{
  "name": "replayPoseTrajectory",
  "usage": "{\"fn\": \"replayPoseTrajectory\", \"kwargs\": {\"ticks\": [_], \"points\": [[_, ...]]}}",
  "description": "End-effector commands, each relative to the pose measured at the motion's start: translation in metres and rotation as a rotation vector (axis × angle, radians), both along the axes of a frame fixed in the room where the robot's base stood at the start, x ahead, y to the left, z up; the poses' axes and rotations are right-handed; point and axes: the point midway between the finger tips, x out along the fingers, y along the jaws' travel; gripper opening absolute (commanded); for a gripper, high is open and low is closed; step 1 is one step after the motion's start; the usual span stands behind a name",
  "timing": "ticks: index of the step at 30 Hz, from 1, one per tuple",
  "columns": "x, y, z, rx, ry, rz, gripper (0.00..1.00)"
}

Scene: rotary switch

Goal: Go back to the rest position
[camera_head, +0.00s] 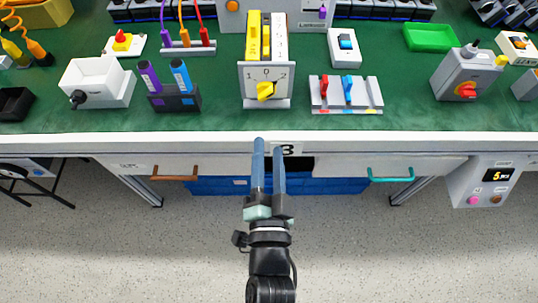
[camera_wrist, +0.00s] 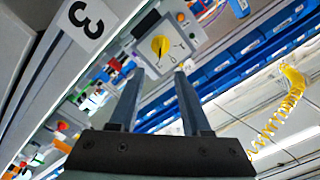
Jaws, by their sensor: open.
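My gripper (camera_head: 269,165) is in the middle of the head view, in front of the bench's front edge. Its two long blue-grey fingers are apart, with nothing between them. In the wrist view the fingers (camera_wrist: 158,95) also stand apart and empty. The rotary switch (camera_head: 266,84) is a grey-white box with a yellow knob, standing on the green bench top beyond the fingertips. The gripper is clear of it. In the wrist view the switch's yellow knob (camera_wrist: 160,45) shows beyond the fingertips.
The bench edge (camera_head: 200,141) runs across just beyond the fingertips. Drawers with a brown handle (camera_head: 174,178) and a teal handle (camera_head: 391,175) are below it. A grey box with a red knob (camera_head: 466,75) and a red-and-blue switch block (camera_head: 346,94) stand on the bench. Floor in front is clear.

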Motion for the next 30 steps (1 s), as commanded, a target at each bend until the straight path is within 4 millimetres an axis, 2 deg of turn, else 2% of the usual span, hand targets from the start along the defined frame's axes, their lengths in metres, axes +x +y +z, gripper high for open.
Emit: {"fn": "replayPoseTrajectory", "kwargs": {"ticks": [6, 22, 24, 26, 29, 30], "points": [[-0.006, 0.0, 0.001, 0.0, -0.001, 0.0, 0.47], [-0.004, 0.0, 0.003, -0.003, -0.006, 0.001, 0.47], [0.004, 0.002, 0.016, -0.021, -0.028, 0.007, 0.47], [0.016, 0.004, 0.037, -0.051, -0.067, 0.014, 0.47], [0.042, 0.009, 0.093, -0.133, -0.161, 0.027, 0.47], [0.052, 0.011, 0.121, -0.174, -0.206, 0.028, 0.47]]}}
